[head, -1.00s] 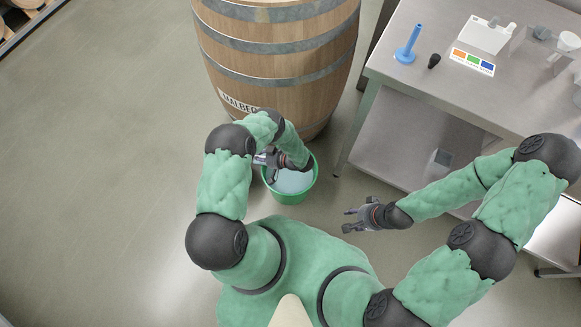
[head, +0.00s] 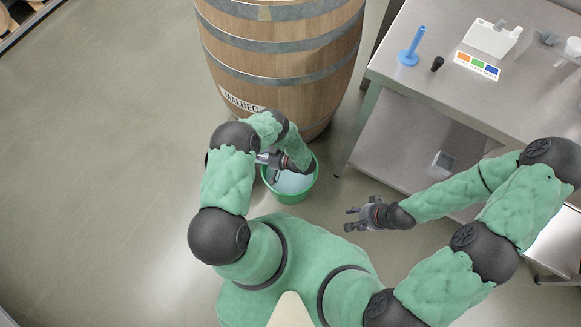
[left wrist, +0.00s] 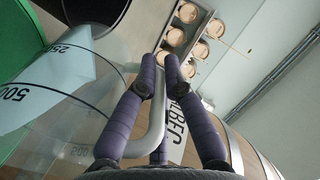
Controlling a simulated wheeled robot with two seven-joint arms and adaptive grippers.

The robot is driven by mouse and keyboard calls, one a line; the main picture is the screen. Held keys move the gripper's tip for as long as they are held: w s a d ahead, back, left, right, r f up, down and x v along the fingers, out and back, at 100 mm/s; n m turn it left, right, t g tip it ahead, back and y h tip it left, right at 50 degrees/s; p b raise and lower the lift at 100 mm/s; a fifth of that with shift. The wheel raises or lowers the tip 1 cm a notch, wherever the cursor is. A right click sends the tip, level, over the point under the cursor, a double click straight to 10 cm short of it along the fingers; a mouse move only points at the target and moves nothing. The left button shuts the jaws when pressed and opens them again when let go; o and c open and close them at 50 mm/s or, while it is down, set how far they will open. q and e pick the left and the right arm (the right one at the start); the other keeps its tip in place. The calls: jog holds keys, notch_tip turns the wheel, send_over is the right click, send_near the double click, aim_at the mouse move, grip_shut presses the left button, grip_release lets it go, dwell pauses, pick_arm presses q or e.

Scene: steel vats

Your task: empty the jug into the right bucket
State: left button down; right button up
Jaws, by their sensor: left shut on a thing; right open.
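A green bucket (head: 291,196) stands on the floor in front of the barrel, with pale liquid in it. It is the only bucket I can make out in the head view. My left gripper (head: 272,160) is over the bucket's left rim. In the left wrist view its fingers (left wrist: 166,75) are shut on the grey handle (left wrist: 158,125) of a clear jug (left wrist: 75,110) marked 250 and 500. The jug is tilted, and the head view mostly hides it behind my arm; how much it holds I cannot tell. My right gripper (head: 356,218) is open and empty, right of the bucket.
A large wooden barrel (head: 285,65) stands right behind the bucket. The floor at the left is clear.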

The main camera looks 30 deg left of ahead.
pick_arm(q)
jog(key=shift+w+d+r+y, duration=0.1)
jog(key=shift+d+r+y, duration=0.3)
jog(key=shift+d, duration=0.3)
jog(key=shift+w+d+r+y, duration=0.1)
jog(key=shift+d+r+y, duration=0.25)
jog(key=shift+d, duration=0.3)
dwell(0.7)
